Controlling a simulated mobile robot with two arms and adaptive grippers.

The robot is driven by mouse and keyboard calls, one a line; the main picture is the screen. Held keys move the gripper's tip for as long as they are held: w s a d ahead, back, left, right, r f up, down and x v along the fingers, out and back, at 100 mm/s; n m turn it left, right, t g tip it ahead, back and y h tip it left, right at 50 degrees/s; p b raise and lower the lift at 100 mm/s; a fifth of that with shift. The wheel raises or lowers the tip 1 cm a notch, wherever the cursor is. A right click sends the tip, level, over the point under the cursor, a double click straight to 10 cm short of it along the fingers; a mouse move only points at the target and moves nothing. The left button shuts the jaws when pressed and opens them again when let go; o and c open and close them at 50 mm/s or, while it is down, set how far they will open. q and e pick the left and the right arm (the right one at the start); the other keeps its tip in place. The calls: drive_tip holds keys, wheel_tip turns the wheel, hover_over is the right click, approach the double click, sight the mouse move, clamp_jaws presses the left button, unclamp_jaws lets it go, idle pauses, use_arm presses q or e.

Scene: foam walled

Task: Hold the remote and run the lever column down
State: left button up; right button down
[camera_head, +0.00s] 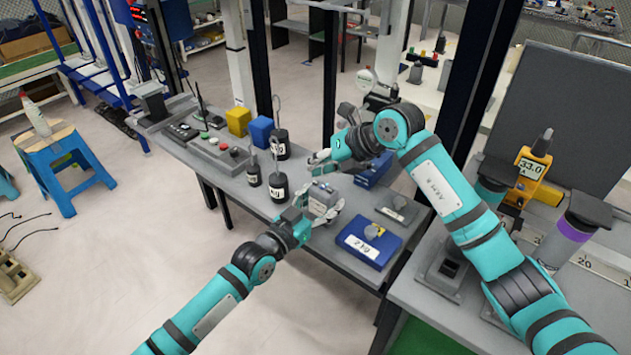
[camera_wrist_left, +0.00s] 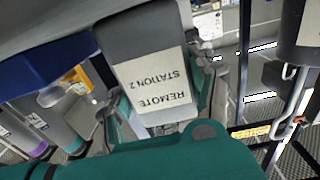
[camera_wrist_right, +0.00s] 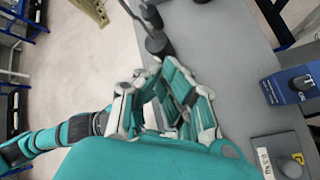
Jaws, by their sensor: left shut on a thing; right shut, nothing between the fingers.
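The remote (camera_head: 322,200) is a small grey box with a white label. My left gripper (camera_head: 318,208) is shut on it and holds it above the front part of the grey bench. In the left wrist view the remote (camera_wrist_left: 157,75) fills the space between the fingers, and its label reads "REMOTE STATION 2". My right gripper (camera_head: 320,161) is just above and behind the remote, with its fingers shut and empty. The right gripper's fingers (camera_wrist_right: 165,105) also show in the right wrist view. I cannot pick out a lever column or any levers on the remote.
Black weights with hooks (camera_head: 279,187) stand left of the remote. A button panel (camera_head: 217,150) and yellow (camera_head: 238,121) and blue boxes (camera_head: 261,131) stand farther back. A blue box (camera_head: 368,243) lies right of the grippers. A yellow display (camera_head: 531,168) reads 33.0.

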sight(318, 182)
idle(0.8)
drive_tip(key=shift+f, duration=0.4)
drive_tip(key=shift+f, duration=0.3)
idle(0.3)
drive_tip(key=shift+r, duration=0.1)
idle(4.3)
drive_tip(key=shift+r, duration=0.65)
drive_tip(key=shift+r, duration=2.5)
